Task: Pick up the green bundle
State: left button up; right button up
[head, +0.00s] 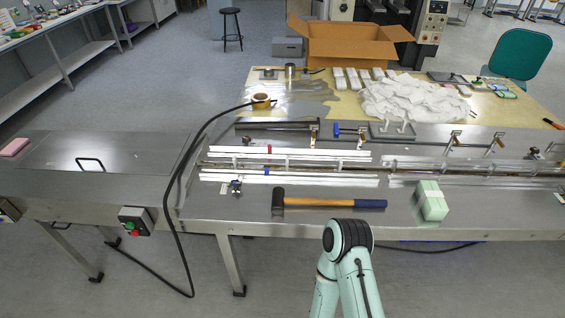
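The green bundle (434,208) is a pale green block with a lighter band around its middle. It lies on the steel machine table (330,222), near the front edge, right of the middle of the head view. A pale green arm link of mine with a black joint rises from the bottom, left of the bundle and apart from it. Neither of my grippers shows in the head view.
A hammer (330,203) with an orange and blue handle lies left of the bundle. White rails (290,180) run behind it. Farther back are a pile of white material (415,98) and an open cardboard box (350,45). A black cable (172,190) hangs over the table at left.

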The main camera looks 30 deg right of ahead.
aim_at(432, 202)
jog(key=z, duration=2.3)
jog(key=i+l+u, duration=0.1)
jog(key=i+l, duration=0.25)
jog(key=i+l+u, duration=0.1)
jog(key=i+l, duration=0.25)
jog(key=l, duration=0.2)
jog(key=i+l+u, duration=0.1)
jog(key=i+l, duration=0.25)
jog(key=l, duration=0.15)
